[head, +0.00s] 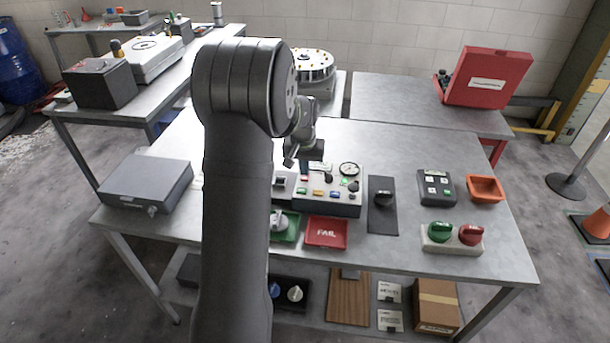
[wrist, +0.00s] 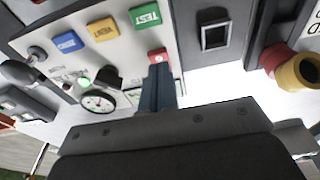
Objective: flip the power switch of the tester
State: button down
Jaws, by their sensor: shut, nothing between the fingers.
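My gripper (head: 304,172) is over the far left part of the tester. In the wrist view the fingers of my gripper (wrist: 158,72) are shut and empty, right by a red control (wrist: 157,57). Contact cannot be told. I cannot tell which control is the power switch.
A red FAIL tray (head: 326,233) and a green tray (head: 291,228) lie in front of the tester. A grey box (head: 146,181) stands at left.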

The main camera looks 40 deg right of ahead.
aim_at(305, 178)
jog(key=shift+f, duration=0.65)
jog(key=shift+r, duration=3.55)
jog(key=shift+f, duration=0.1)
notch_tip(305, 178, down, 7)
jog(key=shift+r, duration=0.1)
